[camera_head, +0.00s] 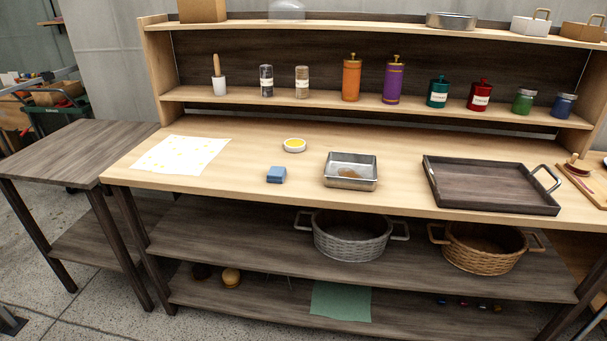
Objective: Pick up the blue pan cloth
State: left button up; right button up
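A small blue folded block, which looks like the blue pan cloth (276,174), lies on the light wood counter (230,183) near its front edge, left of centre. A metal pan (350,183) with a brown patch inside stands just to its right, apart from it. Neither of my grippers shows in the head view, and nothing covers the cloth.
A white spotted sheet (182,154) lies at the counter's left. A small round dish with yellow inside (294,145) sits behind the cloth. A dark tray (490,185) is at the right. Shelves with jars rise behind; baskets (351,240) stand below. Counter around the cloth is clear.

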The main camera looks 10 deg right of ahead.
aim_at(276, 175)
jog(key=k, duration=0.4)
jog(key=u, duration=1.3)
jog(key=i, duration=1.2)
jog(key=z, duration=0.2)
